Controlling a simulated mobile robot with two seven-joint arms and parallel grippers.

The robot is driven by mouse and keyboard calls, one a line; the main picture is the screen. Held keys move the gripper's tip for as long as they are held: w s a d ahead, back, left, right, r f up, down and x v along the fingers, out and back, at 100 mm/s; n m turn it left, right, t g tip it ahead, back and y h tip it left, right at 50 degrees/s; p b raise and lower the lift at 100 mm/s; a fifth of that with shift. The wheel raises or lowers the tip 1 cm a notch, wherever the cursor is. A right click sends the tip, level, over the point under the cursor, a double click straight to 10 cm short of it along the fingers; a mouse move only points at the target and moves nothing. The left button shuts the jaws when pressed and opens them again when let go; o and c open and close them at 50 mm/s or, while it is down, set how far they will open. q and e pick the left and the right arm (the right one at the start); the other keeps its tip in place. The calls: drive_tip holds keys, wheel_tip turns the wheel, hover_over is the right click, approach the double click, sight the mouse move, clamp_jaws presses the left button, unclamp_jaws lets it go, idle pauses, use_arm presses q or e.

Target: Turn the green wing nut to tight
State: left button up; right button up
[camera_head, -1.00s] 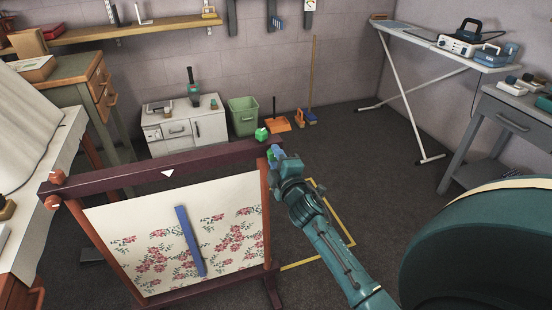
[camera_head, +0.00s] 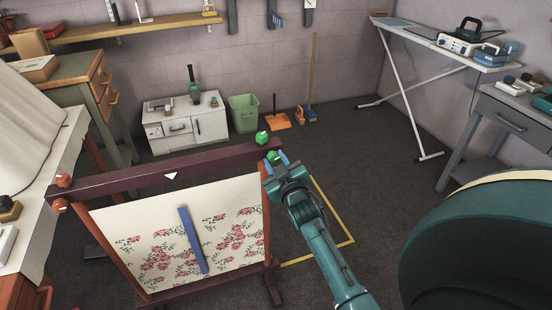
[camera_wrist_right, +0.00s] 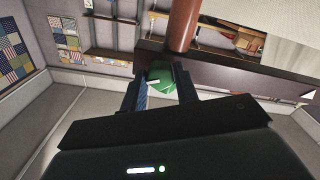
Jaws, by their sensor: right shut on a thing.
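The green wing nut (camera_head: 272,156) sits on the front of the dark red top rail (camera_head: 172,167), near the right end of the upright frame. A white mark shows on the nut (camera_wrist_right: 162,77) in the right wrist view. My right gripper (camera_head: 276,158) has its blue fingers on either side of the nut and is shut on it. The fingers (camera_wrist_right: 160,90) cover part of its sides. A second green knob (camera_head: 262,137) stands on top of the rail, just above. My left gripper is not in view.
The frame holds a floral cloth (camera_head: 160,240) with a blue strip (camera_head: 192,240) on it. Orange knobs (camera_head: 63,181) sit at the rail's left end. A green bin (camera_head: 243,113) and white cabinet (camera_head: 190,125) stand behind. The floor right of the frame is open.

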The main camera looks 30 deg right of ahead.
drive_tip(key=m+p, duration=0.1)
drive_tip(key=m, duration=0.3)
drive_tip(key=shift+m+p, duration=0.3)
idle(0.4)
drive_tip(key=o, duration=1)
drive_tip(key=shift+s, duration=0.1)
